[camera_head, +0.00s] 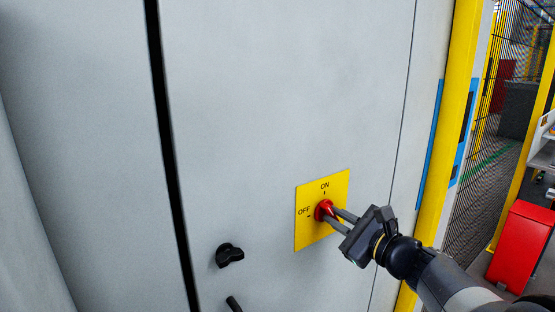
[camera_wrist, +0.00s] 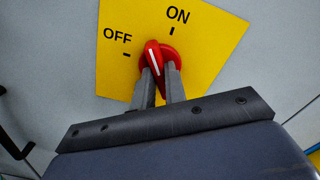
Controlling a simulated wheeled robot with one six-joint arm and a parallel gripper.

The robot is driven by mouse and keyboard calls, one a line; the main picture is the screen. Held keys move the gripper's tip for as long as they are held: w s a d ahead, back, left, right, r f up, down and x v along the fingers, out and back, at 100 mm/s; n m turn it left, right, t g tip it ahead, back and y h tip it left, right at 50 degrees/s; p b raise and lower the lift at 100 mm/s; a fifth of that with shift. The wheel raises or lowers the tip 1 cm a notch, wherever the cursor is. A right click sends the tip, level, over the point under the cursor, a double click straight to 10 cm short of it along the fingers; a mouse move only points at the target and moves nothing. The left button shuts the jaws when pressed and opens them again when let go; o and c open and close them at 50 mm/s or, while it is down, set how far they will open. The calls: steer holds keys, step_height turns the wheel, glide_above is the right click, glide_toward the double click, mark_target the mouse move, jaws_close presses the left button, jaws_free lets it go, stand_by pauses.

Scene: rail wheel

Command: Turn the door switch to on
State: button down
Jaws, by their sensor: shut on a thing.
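The door switch is a red rotary knob (camera_head: 323,208) on a yellow plate (camera_head: 313,232) fixed to a grey cabinet door. The plate carries the words OFF at its left and ON at its top, each with a short black mark. In the wrist view the knob (camera_wrist: 153,52) has a white line that points up and slightly left, between the OFF and ON marks. My gripper (camera_head: 335,217) comes from the lower right. Its two fingers (camera_wrist: 158,78) are shut on the knob, one on each side, and cover its lower part.
A black handle (camera_head: 229,255) sticks out of the door at the lower left of the plate, with a dark rod (camera_head: 233,304) below it. A yellow post (camera_head: 448,150) and mesh fence stand to the right. A red bin (camera_head: 521,247) is beyond.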

steer(key=shift+m+p, duration=0.7)
steer(key=shift+m, duration=0.7)
steer(key=shift+f, duration=0.1)
steer(key=shift+r+m+p, duration=0.2)
steer(key=shift+m+p, duration=0.3)
steer(key=shift+p, duration=0.2)
steer(key=m+p, duration=0.2)
steer(key=m, duration=0.1)
steer(key=c, duration=1.3)
jaws_free()
steer(key=shift+f, duration=0.15)
steer(key=shift+s, duration=0.1)
